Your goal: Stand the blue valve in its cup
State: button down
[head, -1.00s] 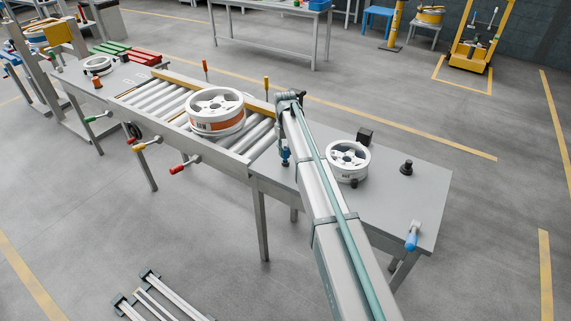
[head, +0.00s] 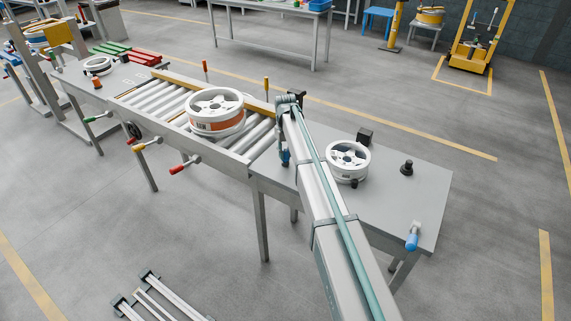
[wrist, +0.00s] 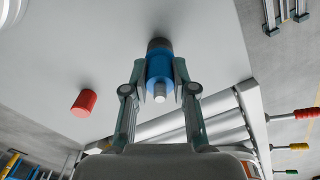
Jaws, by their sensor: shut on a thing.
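The blue valve (wrist: 159,68) is between the two fingers of my gripper (wrist: 160,84) in the wrist view, with a light grey stub on its near end. A dark round part (wrist: 159,45) shows at its far end; I cannot tell whether this is the cup or part of the valve. In the head view my gripper (head: 285,156) is low over the grey table beside the rollers, and a little blue shows there. My arm hides part of that area.
A red cylinder (wrist: 84,102) stands on the table near my gripper. A white wheel (head: 348,161), a black block (head: 365,136) and a black knob-like piece (head: 407,168) are on the table's right part. A larger wheel (head: 215,111) lies on the roller conveyor (head: 262,138).

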jog(key=shift+f, duration=0.15)
jog(key=c, duration=0.9)
grip_release()
jog(key=shift+c, duration=1.2)
jog(key=shift+r+p, duration=1.6)
jog(key=shift+r, duration=1.85)
jog(key=shift+s, duration=0.1)
